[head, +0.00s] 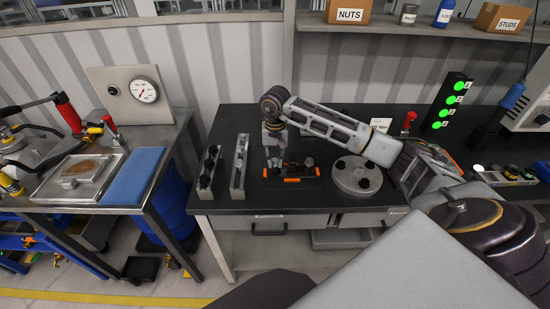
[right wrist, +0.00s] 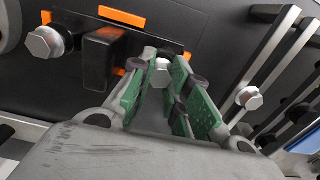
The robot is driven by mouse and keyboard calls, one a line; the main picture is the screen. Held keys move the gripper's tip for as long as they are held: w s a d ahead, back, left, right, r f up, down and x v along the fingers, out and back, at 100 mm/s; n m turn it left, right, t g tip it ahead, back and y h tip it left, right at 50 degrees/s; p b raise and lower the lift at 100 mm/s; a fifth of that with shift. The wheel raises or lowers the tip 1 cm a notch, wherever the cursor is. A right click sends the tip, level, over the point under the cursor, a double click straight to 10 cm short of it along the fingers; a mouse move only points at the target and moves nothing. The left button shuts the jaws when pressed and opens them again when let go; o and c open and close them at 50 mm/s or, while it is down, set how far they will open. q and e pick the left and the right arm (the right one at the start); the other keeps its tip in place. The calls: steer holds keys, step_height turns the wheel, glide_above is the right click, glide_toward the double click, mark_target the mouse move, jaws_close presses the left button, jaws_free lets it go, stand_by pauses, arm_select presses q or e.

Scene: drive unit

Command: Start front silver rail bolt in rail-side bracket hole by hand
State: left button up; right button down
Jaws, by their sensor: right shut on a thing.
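My right gripper (head: 275,155) reaches down over the black fixture with orange edge marks (head: 293,183) on the dark bench. In the right wrist view its green-padded fingers (right wrist: 161,85) are shut on a silver hex-headed bolt (right wrist: 162,72). The bolt's shank and tip are hidden, so I cannot tell whether it touches a hole. A dark block (right wrist: 101,55) stands beside it on the fixture. Another silver bolt (right wrist: 46,42) stands at the left, and one more (right wrist: 250,98) is by the rails at the right. The bracket hole is not visible. My left gripper is not in view.
Two long rails, one with dark knobs (head: 209,172) and one silver (head: 240,166), lie left of the fixture. A round grey disc with black knobs (head: 357,175) lies to its right, under my right arm. A side bench with a blue pad (head: 135,176) stands at left.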

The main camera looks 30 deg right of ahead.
mark_target(275, 160)
steer(key=shift+f+m, duration=0.1)
steer(key=shift+m, duration=0.8)
steer(key=c, duration=1.3)
jaws_free()
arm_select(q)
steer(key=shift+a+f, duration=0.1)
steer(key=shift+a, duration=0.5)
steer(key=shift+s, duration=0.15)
arm_select(e)
steer(key=shift+r, duration=0.2)
steer(key=shift+r, duration=0.5)
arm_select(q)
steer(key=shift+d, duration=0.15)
arm_select(e)
step_height(275, 160, up, 11)
steer(key=shift+f, duration=0.15)
